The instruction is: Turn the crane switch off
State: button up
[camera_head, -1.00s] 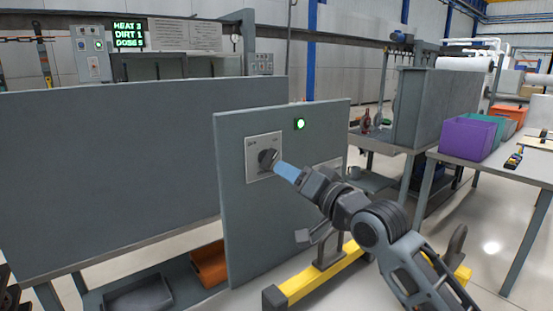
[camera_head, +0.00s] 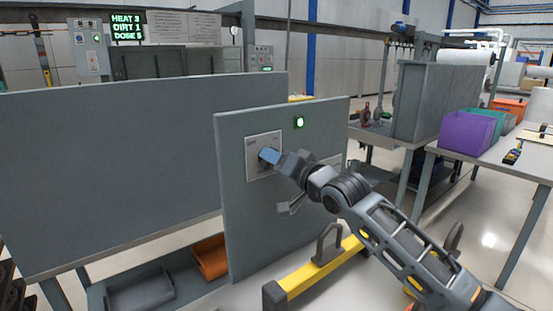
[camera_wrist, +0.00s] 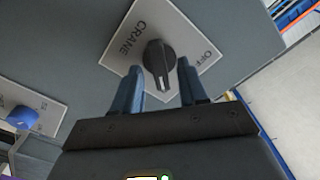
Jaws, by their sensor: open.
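The crane switch is a black rotary knob (camera_wrist: 159,66) on a light plate in the wrist view. The plate (camera_wrist: 196,15) reads CRANE and OFF. The knob carries a small white mark near its lower end in that view. My gripper (camera_wrist: 160,67) is open, with one blue finger on each side of the knob; I cannot tell whether they touch it. In the head view my gripper (camera_head: 268,156) is at the plate (camera_head: 252,160) on the grey panel (camera_head: 240,220) and hides the knob. A green lamp (camera_head: 299,122) glows above the plate.
A second plate with a blue knob (camera_wrist: 22,117) is at the left of the wrist view. A yellow bar with a grey handle (camera_head: 318,268) lies below my arm. A table (camera_head: 500,180) with a purple bin (camera_head: 467,134) stands at the right.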

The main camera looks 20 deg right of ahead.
grip_shut()
dwell(0.3)
jog(key=shift+f+n+b, duration=0.1)
jog(key=shift+n+b, duration=0.2)
jog(key=shift+b, duration=0.05)
jog(key=shift+s+a+n+b, duration=0.1)
jog(key=shift+a+n+b, duration=0.05)
jog(key=shift+n+b, duration=3.4)
jog(key=shift+a+n+b, duration=0.1)
jog(key=shift+n+b, duration=2.85)
jog(key=shift+n, duration=1.1)
grip_release()
